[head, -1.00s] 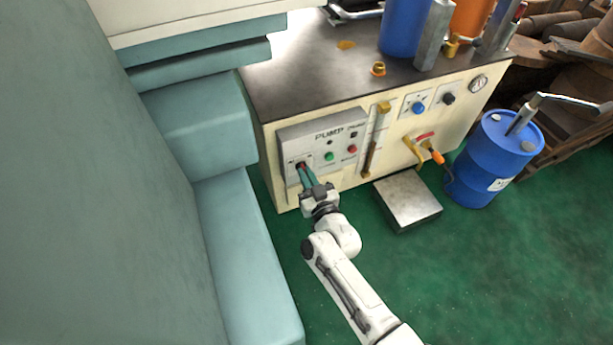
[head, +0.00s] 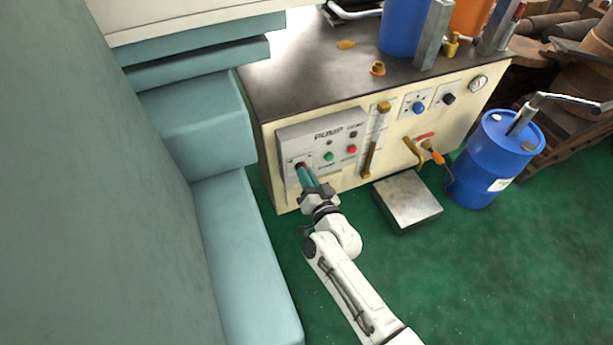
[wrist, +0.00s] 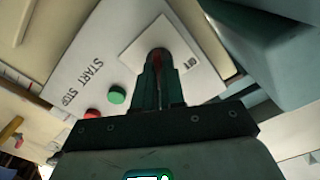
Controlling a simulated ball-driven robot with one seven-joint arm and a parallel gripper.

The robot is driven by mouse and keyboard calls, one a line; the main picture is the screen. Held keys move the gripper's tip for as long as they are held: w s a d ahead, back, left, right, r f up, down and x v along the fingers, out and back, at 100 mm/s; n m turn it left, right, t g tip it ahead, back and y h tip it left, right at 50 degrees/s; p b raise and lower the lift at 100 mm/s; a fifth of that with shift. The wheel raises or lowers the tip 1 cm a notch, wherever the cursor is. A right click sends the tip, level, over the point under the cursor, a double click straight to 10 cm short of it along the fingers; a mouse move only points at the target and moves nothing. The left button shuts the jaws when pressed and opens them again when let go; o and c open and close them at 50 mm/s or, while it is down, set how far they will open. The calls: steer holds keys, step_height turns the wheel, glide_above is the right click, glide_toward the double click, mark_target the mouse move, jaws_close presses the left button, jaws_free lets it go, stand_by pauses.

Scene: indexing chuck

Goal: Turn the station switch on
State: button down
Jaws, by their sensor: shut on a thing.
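The station switch is a small red-and-dark knob on the left end of the grey PUMP panel (head: 295,137). In the wrist view its red part (wrist: 157,60) shows between the fingers, on a white plate (wrist: 137,42) with a small label at one side. My gripper (head: 303,171) reaches the panel from below and in front. Its green fingers (wrist: 160,72) are shut on the switch, which they mostly hide. The knob's exact angle cannot be read.
The green button (wrist: 117,95) and red button (wrist: 93,114) sit close beside the fingers. A teal machine body (head: 225,265) stands to the left. A metal block (head: 408,198) and a blue drum (head: 490,165) stand on the floor to the right.

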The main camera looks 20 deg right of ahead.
stand_by(0.3)
steer(key=c, duration=1.2)
jaws_free()
steer(key=s+p, duration=0.3)
steer(key=s, duration=0.8)
steer(key=shift+p, duration=0.35)
steer(key=shift+a, duration=0.1)
